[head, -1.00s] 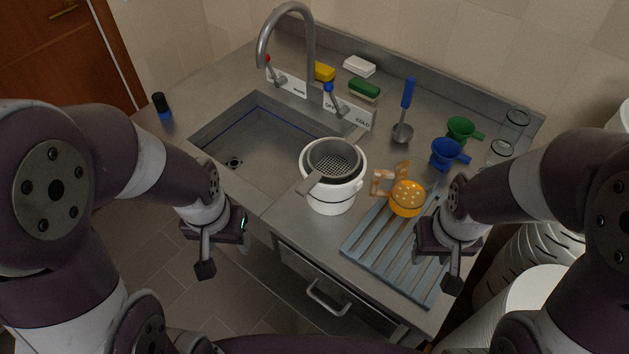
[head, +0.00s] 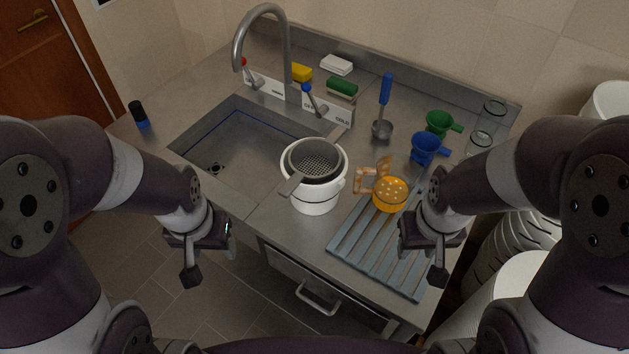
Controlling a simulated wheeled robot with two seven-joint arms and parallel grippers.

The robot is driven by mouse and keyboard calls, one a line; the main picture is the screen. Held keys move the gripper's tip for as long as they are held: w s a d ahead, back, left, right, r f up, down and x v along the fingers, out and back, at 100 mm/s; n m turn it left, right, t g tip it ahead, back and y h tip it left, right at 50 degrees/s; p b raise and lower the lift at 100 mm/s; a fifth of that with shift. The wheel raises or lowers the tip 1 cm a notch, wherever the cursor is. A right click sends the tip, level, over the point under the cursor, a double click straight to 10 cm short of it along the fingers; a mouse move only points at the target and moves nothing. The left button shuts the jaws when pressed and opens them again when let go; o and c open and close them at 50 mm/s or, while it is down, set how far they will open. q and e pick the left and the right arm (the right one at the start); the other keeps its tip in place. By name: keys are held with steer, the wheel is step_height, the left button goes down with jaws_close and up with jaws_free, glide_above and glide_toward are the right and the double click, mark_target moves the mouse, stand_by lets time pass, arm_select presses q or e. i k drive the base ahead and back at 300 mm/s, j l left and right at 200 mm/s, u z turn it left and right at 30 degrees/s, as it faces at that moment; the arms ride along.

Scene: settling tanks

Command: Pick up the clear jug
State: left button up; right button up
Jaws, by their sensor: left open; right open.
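Clear glassware (head: 480,142) stands at the back right of the steel counter, partly behind my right arm. A round clear rim (head: 494,108) shows just beyond it. I cannot tell whether these are one clear jug or two vessels, and no handle is plain. My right gripper (head: 421,256) is open and empty over the right part of the slatted rack, nearer to me than the glassware and well apart from it. My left gripper (head: 209,259) is open and empty in front of the counter, left of the white pot.
A white pot (head: 314,200) holding a strainer (head: 318,160) stands beside the sink (head: 225,150). Blue (head: 424,148) and green (head: 438,121) funnels and a ladle (head: 384,105) stand behind.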

mark_target(396, 174)
steer(key=i+j+z, duration=0.15)
steer(key=j, duration=0.15)
steer(key=i+j+z, duration=0.15)
steer(key=j, duration=0.2)
steer(key=i+j+z, duration=0.2)
steer(key=j, duration=0.15)
steer(key=j+z, duration=0.15)
steer(key=j, duration=0.2)
